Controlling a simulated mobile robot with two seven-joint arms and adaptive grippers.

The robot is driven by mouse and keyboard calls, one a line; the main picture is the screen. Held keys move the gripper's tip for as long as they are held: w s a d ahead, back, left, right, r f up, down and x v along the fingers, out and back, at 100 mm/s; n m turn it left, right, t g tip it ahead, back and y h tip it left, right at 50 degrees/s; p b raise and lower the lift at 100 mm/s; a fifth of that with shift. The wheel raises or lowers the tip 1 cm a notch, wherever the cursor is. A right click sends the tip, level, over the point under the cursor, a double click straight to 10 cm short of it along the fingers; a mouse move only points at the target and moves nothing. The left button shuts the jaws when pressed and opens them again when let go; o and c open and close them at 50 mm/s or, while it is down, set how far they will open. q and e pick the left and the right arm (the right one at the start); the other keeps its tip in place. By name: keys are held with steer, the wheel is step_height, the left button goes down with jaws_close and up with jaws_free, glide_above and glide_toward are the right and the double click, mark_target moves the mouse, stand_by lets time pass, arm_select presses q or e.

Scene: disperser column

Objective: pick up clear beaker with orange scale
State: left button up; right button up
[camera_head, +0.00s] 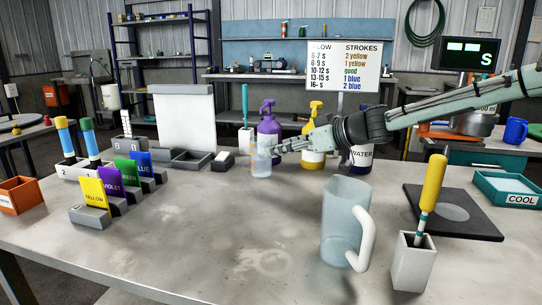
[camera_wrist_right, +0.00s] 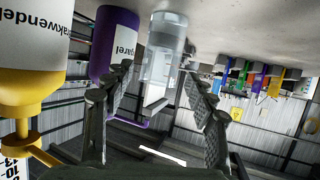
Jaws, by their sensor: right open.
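The clear beaker (camera_head: 261,164) stands upright on the table, left of the tip of my right gripper (camera_head: 277,148). A faint orange mark shows on its left side in the head view. In the wrist view, which is upside down, the beaker (camera_wrist_right: 164,55) shows between and beyond the two spread fingers of the right gripper (camera_wrist_right: 155,85). The gripper is open and empty; whether a finger touches the beaker I cannot tell. My left gripper is not in view.
A large clear jug (camera_head: 341,220) stands in front. Grey trays (camera_head: 192,160) lie to the left.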

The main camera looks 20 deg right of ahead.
mark_target(261, 152)
steer(key=shift+w+f, duration=0.1)
steer(key=shift+w, duration=0.15)
steer(key=x, duration=0.6)
steer(key=shift+s+a+f, duration=0.15)
steer(key=shift+a+f, duration=0.1)
steer(key=shift+a, duration=0.05)
steer(key=shift+w+a+f, duration=0.15)
steer(key=shift+w+a, duration=0.1)
steer(key=shift+w, duration=0.2)
steer(key=shift+c, duration=0.9)
steer(key=c, duration=0.9)
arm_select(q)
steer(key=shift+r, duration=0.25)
arm_select(e)
steer(key=shift+o, duration=0.2)
